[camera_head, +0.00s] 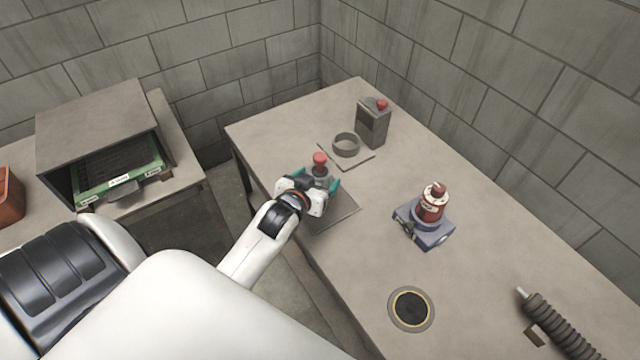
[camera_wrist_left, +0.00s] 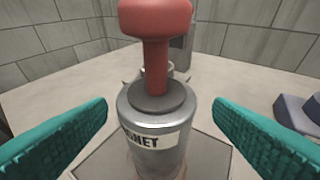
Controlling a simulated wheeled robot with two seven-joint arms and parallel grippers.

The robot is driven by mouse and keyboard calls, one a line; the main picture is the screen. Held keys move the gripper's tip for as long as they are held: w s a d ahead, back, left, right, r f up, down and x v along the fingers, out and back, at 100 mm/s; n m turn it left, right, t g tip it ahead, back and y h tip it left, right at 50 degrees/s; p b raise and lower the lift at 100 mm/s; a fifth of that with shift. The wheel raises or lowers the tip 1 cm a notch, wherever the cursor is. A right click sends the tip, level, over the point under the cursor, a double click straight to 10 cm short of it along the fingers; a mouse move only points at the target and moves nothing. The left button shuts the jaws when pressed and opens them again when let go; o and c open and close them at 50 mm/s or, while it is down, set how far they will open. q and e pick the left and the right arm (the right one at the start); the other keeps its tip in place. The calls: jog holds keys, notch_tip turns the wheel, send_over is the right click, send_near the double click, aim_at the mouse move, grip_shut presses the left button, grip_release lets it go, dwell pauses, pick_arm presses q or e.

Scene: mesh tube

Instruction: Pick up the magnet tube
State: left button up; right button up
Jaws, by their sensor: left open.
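The magnet tube (camera_wrist_left: 155,120) is a grey metal cylinder with a red knob on top and a white label of which "GNET" can be read. It stands upright on a flat square plate (camera_head: 336,214) near the table's left edge. In the head view its red knob (camera_head: 320,158) shows above my left gripper (camera_head: 324,188). My left gripper is open, with its teal fingers on either side of the tube. In the left wrist view the fingers (camera_wrist_left: 160,130) stand apart from the tube, with gaps on both sides. My right gripper is not in view.
A ring (camera_head: 346,145) and a grey box with a red button (camera_head: 373,122) stand behind. A red tube (camera_head: 432,205) sits in a blue-grey holder (camera_head: 424,232) to the right. A round port (camera_head: 411,309) and ribbed hose (camera_head: 560,325) are nearer. An open cabinet (camera_head: 95,125) stands left.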

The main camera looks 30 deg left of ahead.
aim_at(323, 171)
pick_arm(q)
jog(key=x, duration=0.4)
jog(key=shift+w+a+p, duration=0.15)
jog(key=shift+w+p, duration=0.15)
jog(key=shift+p, duration=0.05)
jog(key=shift+s, duration=0.1)
jog(key=shift+r, duration=0.1)
jog(key=c, duration=1.2)
